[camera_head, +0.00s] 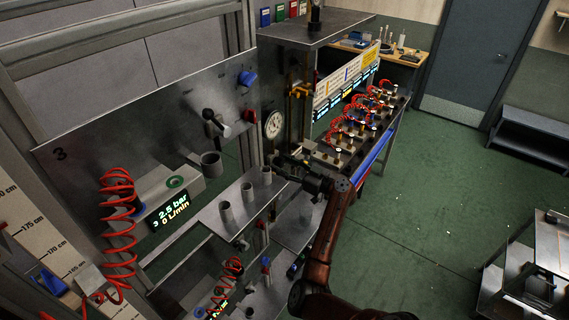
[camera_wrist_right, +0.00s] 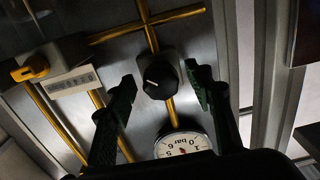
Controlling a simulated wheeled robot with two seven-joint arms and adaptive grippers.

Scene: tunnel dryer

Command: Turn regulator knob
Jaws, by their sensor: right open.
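The regulator knob (camera_wrist_right: 158,77) is black and round with a white mark line, on a metal panel with yellow pipes in the right wrist view. My right gripper (camera_wrist_right: 161,74) is open, one dark green finger on each side of the knob, with visible gaps in this view. I cannot tell how far the fingertips are from it in depth. A white pressure gauge (camera_wrist_right: 183,146) marked bar sits beside the knob; it also shows in the head view (camera_head: 273,125). In the head view my right gripper (camera_head: 283,163) is by the panel below the gauge; the knob is not distinguishable there. My left gripper is out of view.
A yellow-handled valve (camera_wrist_right: 30,68) and yellow pipes (camera_head: 300,92) are close by. A panel with a 2.5 bar display (camera_head: 171,211) and a red coiled hose (camera_head: 118,232) stands at the left.

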